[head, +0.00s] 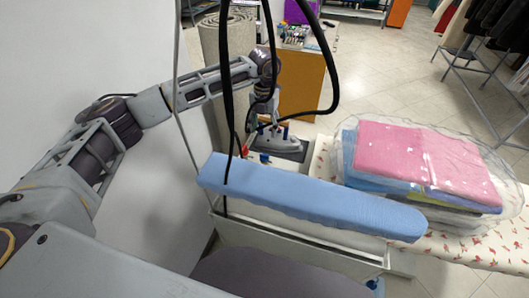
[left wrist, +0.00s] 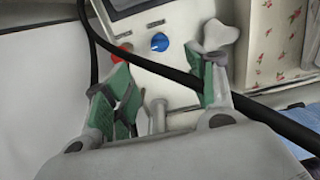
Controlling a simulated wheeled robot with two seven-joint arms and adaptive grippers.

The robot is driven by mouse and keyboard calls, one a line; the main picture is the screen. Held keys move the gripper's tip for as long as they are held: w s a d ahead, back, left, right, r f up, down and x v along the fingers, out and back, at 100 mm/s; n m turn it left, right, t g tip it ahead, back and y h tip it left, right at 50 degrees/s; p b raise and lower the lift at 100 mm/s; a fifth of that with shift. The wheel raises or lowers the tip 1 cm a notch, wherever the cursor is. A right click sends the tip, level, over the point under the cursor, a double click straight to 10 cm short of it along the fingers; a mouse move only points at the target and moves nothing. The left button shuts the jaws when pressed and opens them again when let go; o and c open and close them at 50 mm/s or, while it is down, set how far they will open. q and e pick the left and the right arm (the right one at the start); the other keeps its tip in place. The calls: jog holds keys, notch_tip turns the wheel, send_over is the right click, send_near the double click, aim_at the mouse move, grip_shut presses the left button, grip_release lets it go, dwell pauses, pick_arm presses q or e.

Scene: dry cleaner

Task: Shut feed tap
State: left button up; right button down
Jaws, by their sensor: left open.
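In the left wrist view a pale panel (left wrist: 180,62) carries a blue knob (left wrist: 160,42), a red knob (left wrist: 120,52) and a grey lobed handle (left wrist: 219,36). The handle may be the feed tap; I cannot tell for sure. My left gripper (left wrist: 163,86) is open, its green-padded fingers spread in front of the panel, with nothing held. The lobed handle shows just beyond the right fingertip; contact cannot be told. A grey stub (left wrist: 157,116) shows low between the fingers. In the head view my left gripper (head: 257,117) points down behind the blue padded board, partly hidden by cables.
A black hose (left wrist: 150,66) crosses between the fingers and panel. In the head view, an iron (head: 279,140) stands near the gripper, and black cables hang in front. A blue padded board (head: 310,198) lies nearer, with wrapped folded laundry (head: 420,160) at right.

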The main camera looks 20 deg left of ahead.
aim_at(264, 154)
pick_arm(q)
jog(key=shift+f+p, duration=1.2)
jog(key=shift+f, duration=5.6)
jog(key=c, duration=1)
